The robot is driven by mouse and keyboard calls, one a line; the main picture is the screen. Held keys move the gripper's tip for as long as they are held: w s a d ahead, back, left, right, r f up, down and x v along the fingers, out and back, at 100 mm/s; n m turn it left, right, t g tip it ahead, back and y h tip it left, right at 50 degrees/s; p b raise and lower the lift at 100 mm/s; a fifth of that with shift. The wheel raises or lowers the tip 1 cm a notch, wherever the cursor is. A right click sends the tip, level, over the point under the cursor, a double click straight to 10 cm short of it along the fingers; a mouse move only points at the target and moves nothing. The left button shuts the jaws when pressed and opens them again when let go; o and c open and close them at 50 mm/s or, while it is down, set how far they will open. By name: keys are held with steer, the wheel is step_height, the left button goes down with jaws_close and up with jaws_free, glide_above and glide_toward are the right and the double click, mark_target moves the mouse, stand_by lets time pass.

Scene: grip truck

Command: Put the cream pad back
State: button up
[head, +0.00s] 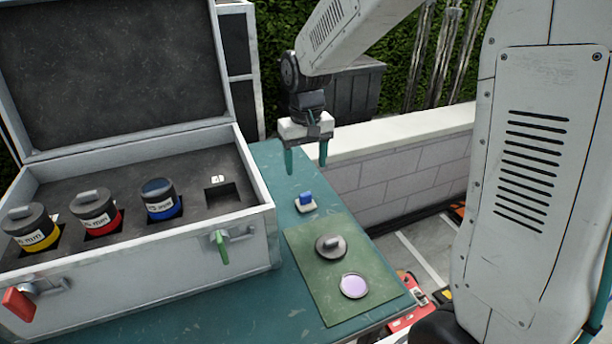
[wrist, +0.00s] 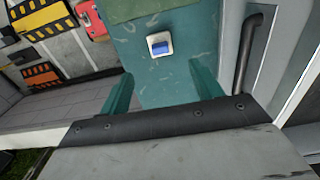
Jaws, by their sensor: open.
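My gripper (head: 306,162) is open and empty, above the far end of the table and higher than the pad. In the wrist view its two teal fingers (wrist: 160,88) stand wide apart, with bare table between them.
An open case (head: 110,262) at left holds three lens-like cylinders and one empty square slot (head: 222,195) marked 4. The green mat (head: 320,297) bears a dark round cap (head: 331,246) and a lilac lens disc (head: 354,286). A low pale wall (head: 400,170) runs behind the table.

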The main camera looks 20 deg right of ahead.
steer(key=s+d+r, duration=0.2)
steer(key=s+r, duration=0.7)
steer(key=s, duration=0.5)
steer(key=s+d+t, duration=0.1)
steer(key=s, duration=1.3)
steer(key=shift+r, duration=0.45)
